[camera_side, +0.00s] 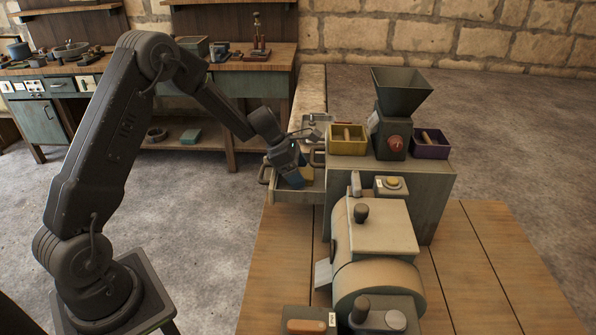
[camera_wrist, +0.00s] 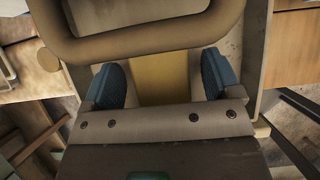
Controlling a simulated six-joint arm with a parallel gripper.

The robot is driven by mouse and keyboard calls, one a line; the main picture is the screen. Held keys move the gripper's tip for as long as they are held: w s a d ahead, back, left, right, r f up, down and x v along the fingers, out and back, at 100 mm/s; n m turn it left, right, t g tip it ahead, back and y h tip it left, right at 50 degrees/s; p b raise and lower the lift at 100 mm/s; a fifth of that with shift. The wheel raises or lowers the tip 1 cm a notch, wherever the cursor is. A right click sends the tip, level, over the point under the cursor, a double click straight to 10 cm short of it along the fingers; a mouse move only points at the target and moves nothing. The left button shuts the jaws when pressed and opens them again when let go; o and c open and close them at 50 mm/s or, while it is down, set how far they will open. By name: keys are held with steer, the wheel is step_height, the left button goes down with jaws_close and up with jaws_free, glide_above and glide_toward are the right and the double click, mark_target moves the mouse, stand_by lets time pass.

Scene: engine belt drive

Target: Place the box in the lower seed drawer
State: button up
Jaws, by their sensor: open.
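The lower drawer (camera_side: 293,196) is pulled out from the left side of the grey cabinet. My gripper (camera_side: 293,180) reaches down into it, tilted. A yellow box (camera_side: 308,175) shows partly beside the fingers, inside the drawer. In the wrist view the yellow box (camera_wrist: 163,78) lies between the two blue finger pads of my gripper (camera_wrist: 163,80), with gaps on both sides; the fingers are open. The gripper body hides the near part of the box, so its contact with the drawer floor cannot be seen.
A brown handle (camera_wrist: 140,45) crosses close in front of the wrist camera. An upper drawer (camera_side: 318,121) is also out, just behind my gripper. On the cabinet stand another yellow box (camera_side: 348,146), a hopper machine (camera_side: 394,133) and a purple box (camera_side: 431,150). A drum machine (camera_side: 377,245) stands in front.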

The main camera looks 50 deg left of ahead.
steer(key=v, duration=1.1)
steer(key=shift+w, duration=0.1)
steer(key=shift+s+r, duration=0.3)
steer(key=shift+r, duration=0.4)
steer(key=s+d+r+m+y, duration=0.1)
steer(key=s+d+r+m, duration=0.4)
steer(key=s+d+m, duration=0.3)
steer(key=s+d+r+m+y, duration=0.2)
steer(key=s+d+r+m, duration=0.35)
steer(key=s+m, duration=0.45)
steer(key=s+d+f+m+t+y, duration=0.1)
steer(key=s+d+m, duration=0.1)
steer(key=s+m, duration=0.6)
steer(key=shift+s+m, duration=0.4)
steer(key=shift+m, duration=0.1)
steer(key=shift+c, duration=0.3)
